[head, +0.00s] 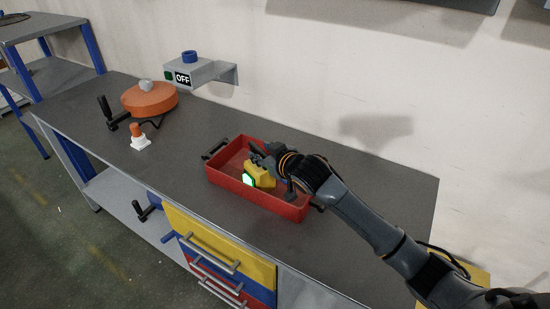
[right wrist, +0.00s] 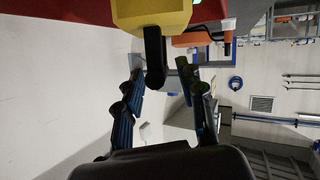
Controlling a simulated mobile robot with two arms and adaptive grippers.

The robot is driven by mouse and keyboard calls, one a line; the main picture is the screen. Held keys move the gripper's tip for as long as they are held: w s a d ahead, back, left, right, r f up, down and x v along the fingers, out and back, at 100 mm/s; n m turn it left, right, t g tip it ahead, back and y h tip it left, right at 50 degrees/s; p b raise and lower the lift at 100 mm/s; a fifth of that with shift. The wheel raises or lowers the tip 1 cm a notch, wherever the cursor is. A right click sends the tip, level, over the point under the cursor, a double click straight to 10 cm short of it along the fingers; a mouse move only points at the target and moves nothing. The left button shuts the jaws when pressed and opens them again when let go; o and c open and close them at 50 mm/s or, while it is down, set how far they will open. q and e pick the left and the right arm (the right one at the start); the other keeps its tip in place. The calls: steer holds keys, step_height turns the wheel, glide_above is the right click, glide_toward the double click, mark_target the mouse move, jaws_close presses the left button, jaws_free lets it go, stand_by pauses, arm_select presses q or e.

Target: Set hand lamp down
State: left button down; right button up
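The hand lamp (head: 262,174) is yellow with a lit greenish-white face. In the head view it is in the red tray (head: 277,207) on the dark worktop, its lit face toward the tray's front wall. My right gripper (head: 262,154) reaches in from the right at the back of the lamp. In the right wrist view the lamp's yellow body (right wrist: 155,14) is at the top, and its black handle end reaches between my right fingertips (right wrist: 160,72). The fingers are spread, with gaps on both sides of the handle. My left gripper is not in view.
An orange round object (head: 150,101) with a black crank and a small orange-and-white item (head: 139,138) are at the left of the worktop (head: 185,135). Bare worktop lies left of the tray.

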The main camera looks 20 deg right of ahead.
steer(key=v, duration=1)
steer(key=shift+b, duration=0.4)
